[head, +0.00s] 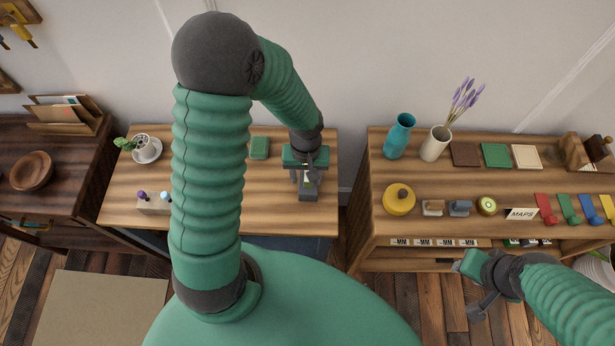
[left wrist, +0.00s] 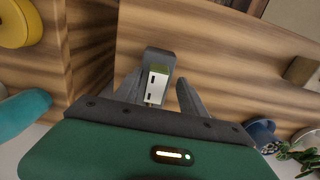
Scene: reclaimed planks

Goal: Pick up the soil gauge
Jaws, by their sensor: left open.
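A small white and pale green block with dark slots, which looks like the soil gauge (left wrist: 155,84), is between the fingers of my left gripper (left wrist: 162,95) in the left wrist view. In the head view my left gripper (head: 308,184) is over the right part of the left wooden table, pointing down. Its fingers are open around the gauge, and a gap shows on the right finger's side. The gripper hides most of the gauge in the head view. My right gripper (head: 475,285) is low at the right, in front of the shelf, and its jaws are unclear.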

